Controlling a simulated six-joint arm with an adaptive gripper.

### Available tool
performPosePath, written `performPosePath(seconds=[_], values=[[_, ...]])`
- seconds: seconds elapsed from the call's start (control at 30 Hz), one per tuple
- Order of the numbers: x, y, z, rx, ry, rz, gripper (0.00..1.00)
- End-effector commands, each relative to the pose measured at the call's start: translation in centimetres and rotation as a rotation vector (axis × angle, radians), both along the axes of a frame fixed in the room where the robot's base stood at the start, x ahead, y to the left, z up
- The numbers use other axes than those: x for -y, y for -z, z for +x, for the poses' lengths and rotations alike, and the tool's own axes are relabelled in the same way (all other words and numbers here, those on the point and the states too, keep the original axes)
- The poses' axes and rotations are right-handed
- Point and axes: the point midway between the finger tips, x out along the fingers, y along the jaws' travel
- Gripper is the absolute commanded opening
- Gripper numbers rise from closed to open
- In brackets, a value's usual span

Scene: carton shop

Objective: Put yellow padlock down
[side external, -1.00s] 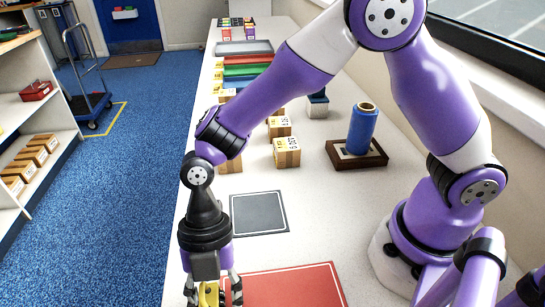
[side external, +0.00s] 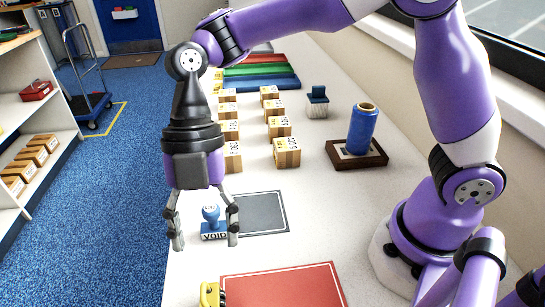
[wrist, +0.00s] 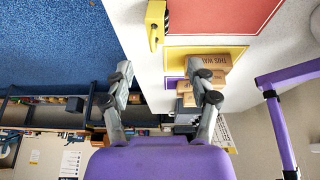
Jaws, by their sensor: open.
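The yellow padlock (side external: 209,294) is at the bottom of the side view, cut off by the picture's edge. It rests on the white table just left of the red mat (side external: 285,286), near the table's left edge. It also shows at the top of the wrist view (wrist: 155,20), beside the red mat (wrist: 215,22). My gripper (side external: 204,239) is open and empty, raised above the table and farther from the camera than the padlock. In the wrist view its two fingers (wrist: 157,67) are spread, with the padlock beyond and apart from them.
A blue stamp marked VOID (side external: 212,226) shows between my fingers in the side view, beside a grey mat (side external: 258,212). Several small cartons (side external: 287,152) stand in rows farther back. A blue roll (side external: 362,130) stands on a brown base at the right. Blue floor (side external: 118,215) lies left of the table.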

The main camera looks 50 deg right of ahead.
Motion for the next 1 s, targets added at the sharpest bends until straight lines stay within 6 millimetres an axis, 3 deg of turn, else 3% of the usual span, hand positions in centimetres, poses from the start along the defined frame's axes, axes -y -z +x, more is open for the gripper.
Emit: performPosePath(seconds=[0.13,0.27,0.47,0.6,0.7,0.83,1.0], values=[[0.8,-1.4,0.4,0.008,0.058,-0.010,0.66],[3.3,-3.4,0.9,0.025,0.375,-0.049,0.66],[11.3,-6.2,0.5,0.042,1.265,-0.068,0.66],[16.9,-6.4,-1.2,0.036,1.831,-0.005,0.66],[19.8,-6.1,-2.4,0.029,2.116,0.055,0.66],[21.8,-5.7,-3.4,0.021,2.316,0.110,0.66],[22.3,-5.5,-3.6,0.017,2.365,0.122,0.66]])
